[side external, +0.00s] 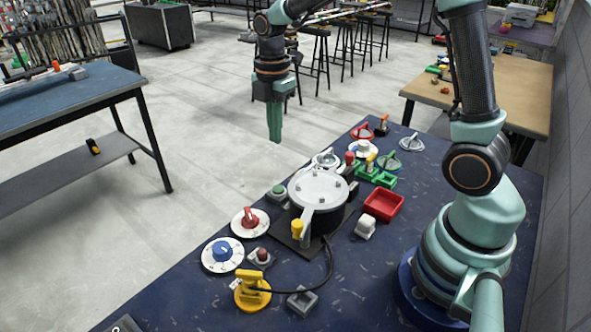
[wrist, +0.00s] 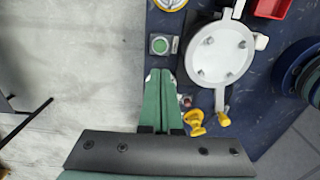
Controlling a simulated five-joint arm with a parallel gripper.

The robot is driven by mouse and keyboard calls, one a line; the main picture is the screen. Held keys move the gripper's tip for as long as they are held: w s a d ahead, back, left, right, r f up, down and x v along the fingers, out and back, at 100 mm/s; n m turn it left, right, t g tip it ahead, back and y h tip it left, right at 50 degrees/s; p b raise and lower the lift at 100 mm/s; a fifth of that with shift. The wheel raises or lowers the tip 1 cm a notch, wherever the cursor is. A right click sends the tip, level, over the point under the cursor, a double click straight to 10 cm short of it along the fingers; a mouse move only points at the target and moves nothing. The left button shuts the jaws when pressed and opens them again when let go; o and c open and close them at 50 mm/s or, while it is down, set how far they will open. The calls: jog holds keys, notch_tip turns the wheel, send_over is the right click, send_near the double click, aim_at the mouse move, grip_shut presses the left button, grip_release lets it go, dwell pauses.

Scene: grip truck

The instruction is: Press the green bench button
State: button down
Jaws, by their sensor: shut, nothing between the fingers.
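The green bench button (side external: 278,190) is a round green cap on a small grey box. It sits on the dark blue bench (side external: 200,300), left of the pot-like vessel, near the bench edge. It also shows in the wrist view (wrist: 160,44), just beyond my fingertips in the picture. My gripper (side external: 274,139) has green fingers, closed together and empty, pointing down. In the side view it hangs in the air above the button's level, apart from it. In the wrist view my gripper (wrist: 160,73) lines up with the button's column. The button is unobstructed in both views.
The lidded vessel (side external: 318,187) stands right of the button. A red dial (side external: 250,220), a blue dial (side external: 222,252), a red button (side external: 262,255) and a yellow valve (side external: 253,290) are nearby. A red tray (side external: 384,204) lies farther right. The air around my gripper is clear.

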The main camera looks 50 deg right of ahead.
aim_at(279, 190)
notch_tip(279, 190, down, 13)
jog(key=shift+f, duration=0.2)
dwell(0.3)
jog(key=shift+s+f, duration=0.15)
jog(key=shift+f, duration=0.85)
notch_tip(279, 190, up, 15)
jog(key=shift+w, duration=0.45)
jog(key=shift+f, duration=0.1)
